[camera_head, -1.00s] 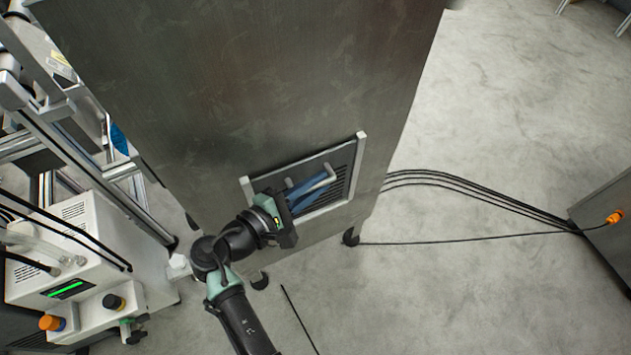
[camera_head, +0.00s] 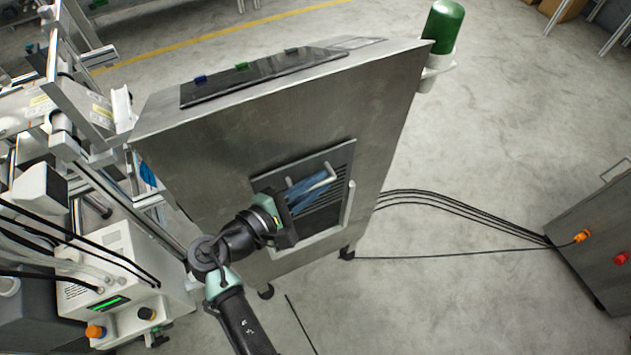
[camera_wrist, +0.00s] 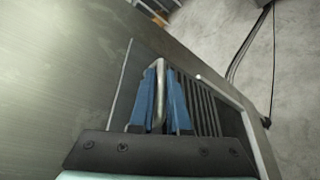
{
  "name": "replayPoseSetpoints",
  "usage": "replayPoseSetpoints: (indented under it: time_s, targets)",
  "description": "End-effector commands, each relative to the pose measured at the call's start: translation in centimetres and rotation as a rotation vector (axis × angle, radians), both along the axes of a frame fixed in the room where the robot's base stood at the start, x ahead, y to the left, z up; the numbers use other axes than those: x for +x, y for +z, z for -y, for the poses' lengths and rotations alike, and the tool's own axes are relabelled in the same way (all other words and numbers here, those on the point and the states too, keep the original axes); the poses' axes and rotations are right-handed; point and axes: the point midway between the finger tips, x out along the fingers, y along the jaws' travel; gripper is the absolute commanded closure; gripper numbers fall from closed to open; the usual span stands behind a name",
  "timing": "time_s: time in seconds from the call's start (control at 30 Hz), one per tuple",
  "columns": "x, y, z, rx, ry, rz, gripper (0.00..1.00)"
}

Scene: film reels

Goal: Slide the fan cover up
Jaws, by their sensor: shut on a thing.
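The fan cover (camera_head: 292,172) is a grey plate with a bent metal handle (camera_head: 324,181), on the lower front of a steel cabinet. My gripper (camera_head: 310,188) reaches it from the lower left, its blue fingers shut on the handle. In the wrist view the handle (camera_wrist: 160,80) stands between the two blue fingers, with the plate (camera_wrist: 128,85) behind them. Dark vent slats (camera_head: 325,208) show beside and below the handle. A light side rail (camera_head: 348,205) stands at the right of the vent. My gripper hides the lower left of the cover.
The steel cabinet (camera_head: 220,150) has a dark panel (camera_head: 255,75) on top and a green cylinder (camera_head: 444,25) at its top right corner. A white machine (camera_head: 110,265) stands close on the left. Black cables (camera_head: 450,202) cross the floor to the right. Bare floor lies in front.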

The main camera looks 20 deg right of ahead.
Motion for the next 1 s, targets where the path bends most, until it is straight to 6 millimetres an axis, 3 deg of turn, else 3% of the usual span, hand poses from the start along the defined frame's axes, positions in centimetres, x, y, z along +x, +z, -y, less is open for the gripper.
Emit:
replayPoseSetpoints:
  time_s: [0.03,0.4,0.43,0.6,1.0]
  targets:
    - [0.11,0.76,-0.04,-0.003,0.001,0.006,1.0]
    - [0.21,0.98,-0.05,-0.005,0.001,0.011,1.0]
    - [0.21,0.99,-0.05,-0.005,0.001,0.012,0.82]
    - [0.15,0.86,-0.03,-0.004,0.001,0.008,0.55]
    - [0.0,0.57,-0.18,-0.001,0.001,0.002,0.55]
